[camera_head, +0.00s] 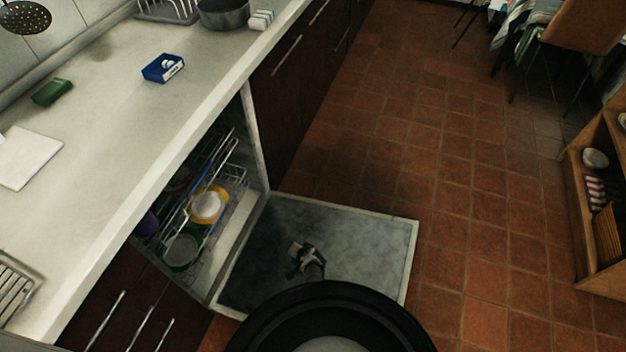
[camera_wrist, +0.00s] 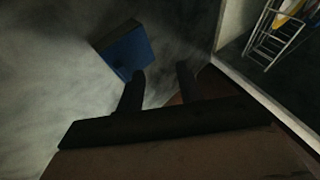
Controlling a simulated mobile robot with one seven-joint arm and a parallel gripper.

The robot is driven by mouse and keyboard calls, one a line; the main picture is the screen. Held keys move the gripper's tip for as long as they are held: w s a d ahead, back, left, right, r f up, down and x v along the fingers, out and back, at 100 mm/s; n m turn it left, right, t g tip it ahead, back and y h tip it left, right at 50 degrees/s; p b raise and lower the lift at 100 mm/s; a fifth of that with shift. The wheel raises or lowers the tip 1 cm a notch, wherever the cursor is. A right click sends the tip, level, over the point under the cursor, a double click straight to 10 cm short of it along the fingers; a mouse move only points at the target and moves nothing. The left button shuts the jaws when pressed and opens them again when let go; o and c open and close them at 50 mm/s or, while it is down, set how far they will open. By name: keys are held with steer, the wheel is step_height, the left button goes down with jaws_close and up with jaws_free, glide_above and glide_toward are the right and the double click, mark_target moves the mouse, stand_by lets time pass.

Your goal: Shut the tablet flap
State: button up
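The dishwasher door (camera_head: 370,235) is folded down flat, with its dark grey inner side facing up. In the wrist view a blue, box-shaped piece (camera_wrist: 128,52) with a dark side face stands out from this inner side; it looks like the tablet flap, raised. My gripper (camera_wrist: 161,70) is open, with its two dark fingers apart and nothing seen between them. Its left fingertip is close to the blue piece's lower edge; I cannot tell whether they touch. In the head view my gripper (camera_head: 306,258) is over the door and the flap cannot be made out.
The dishwasher's pulled-out rack (camera_head: 225,205) holds dishes, including a yellow-rimmed one (camera_head: 208,205). The worktop edge (camera_head: 165,170) runs along the left. A blue box (camera_head: 163,68) and a green sponge (camera_head: 52,91) lie on the worktop.

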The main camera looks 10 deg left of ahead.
steer(key=shift+a+r, duration=0.15)
steer(key=shift+r, duration=0.15)
steer(key=shift+p+v, duration=4)
steer(key=shift+v, duration=2.65)
steer(key=w+r+n+t, duration=0.2)
steer(key=w+r+t, duration=0.1)
steer(key=w+r, duration=1.2)
step_height(320, 180, up, 4)
steer(key=shift+w+r, duration=0.15)
steer(key=shift+w, duration=0.05)
